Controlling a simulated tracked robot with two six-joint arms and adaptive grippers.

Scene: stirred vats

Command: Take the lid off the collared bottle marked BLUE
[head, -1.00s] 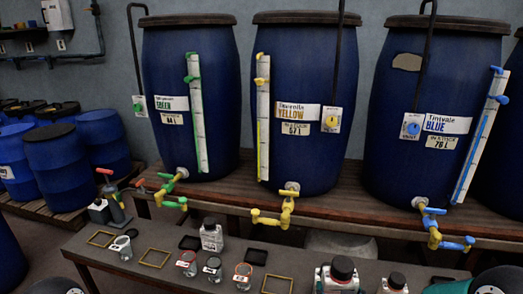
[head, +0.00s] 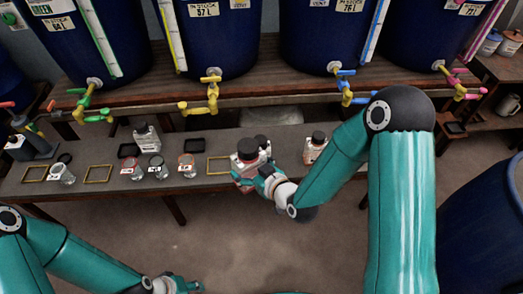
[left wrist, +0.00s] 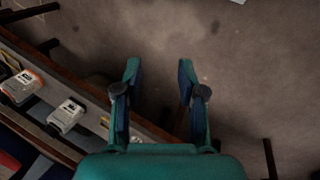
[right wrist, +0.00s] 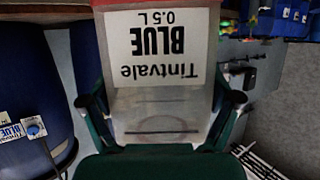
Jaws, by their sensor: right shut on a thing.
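The bottle marked BLUE (right wrist: 160,100) fills the middle of the right wrist view, its "Tintvale BLUE 0.5 L" label upside down in the picture. My right gripper (right wrist: 160,103) has a finger on each side of it and is shut on it. In the head view the bottle (head: 246,167) is upright at the bench's front edge, its dark lid (head: 247,148) on top. I cannot tell whether it touches the bench. My left gripper (left wrist: 158,75) is open and empty over the floor; in the head view it is low at the bottom edge (head: 180,286), partly cut off.
The bench (head: 120,178) holds several jars, yellow frames and dark trays. A smaller dark-lidded bottle (head: 316,146) stands right of the held one. Vat taps, including the blue one (head: 347,92), jut out behind the bench. The floor (head: 250,245) in front is clear.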

